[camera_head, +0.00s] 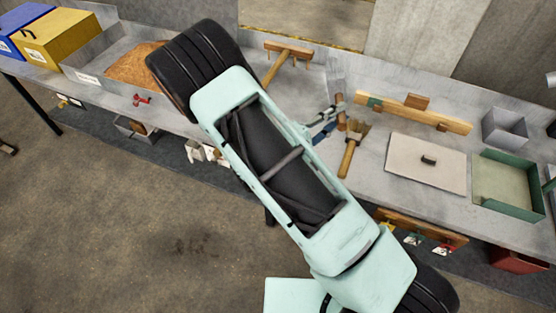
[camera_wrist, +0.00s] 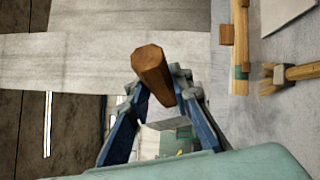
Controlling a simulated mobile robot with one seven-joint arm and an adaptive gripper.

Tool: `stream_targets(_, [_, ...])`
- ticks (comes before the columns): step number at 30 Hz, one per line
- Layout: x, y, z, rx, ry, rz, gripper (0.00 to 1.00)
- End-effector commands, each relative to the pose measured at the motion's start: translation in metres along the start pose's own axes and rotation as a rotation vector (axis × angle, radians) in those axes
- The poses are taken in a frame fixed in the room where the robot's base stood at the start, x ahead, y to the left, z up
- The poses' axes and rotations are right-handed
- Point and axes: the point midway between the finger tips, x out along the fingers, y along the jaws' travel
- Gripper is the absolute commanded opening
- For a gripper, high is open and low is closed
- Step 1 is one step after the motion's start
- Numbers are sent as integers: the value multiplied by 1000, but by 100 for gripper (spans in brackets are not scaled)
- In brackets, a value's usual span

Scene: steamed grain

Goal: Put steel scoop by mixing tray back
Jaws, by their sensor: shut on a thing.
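My gripper (camera_head: 334,117) is over the bench right of my arm. In the wrist view my gripper (camera_wrist: 160,88) is shut on a brown wooden handle (camera_wrist: 152,64), whose round end points up in the picture. The handle shows as a small brown piece in the head view (camera_head: 341,118). A green-rimmed tray (camera_head: 508,207) stands at the right of the bench, and a grey metal tray of brown grain (camera_head: 88,50) at the left. I cannot tell which is the mixing tray.
A wooden-handled brush (camera_head: 349,153) lies close right of my gripper, also in the wrist view (camera_wrist: 300,71). A wooden rail (camera_head: 415,113), a pale board (camera_head: 415,168) and a grey box (camera_head: 504,128) are further right. A wooden rake-like tool (camera_head: 288,50) lies behind. Bare bench shows around the brush.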

Motion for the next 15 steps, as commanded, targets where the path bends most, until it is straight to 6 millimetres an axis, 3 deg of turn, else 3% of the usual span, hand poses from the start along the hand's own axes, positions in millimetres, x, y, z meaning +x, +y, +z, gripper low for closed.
stream_targets(1, [-4,-24,-11,-38,-4,46,0])
stream_targets(15, [-43,-99,-79,-510,-170,531,0])
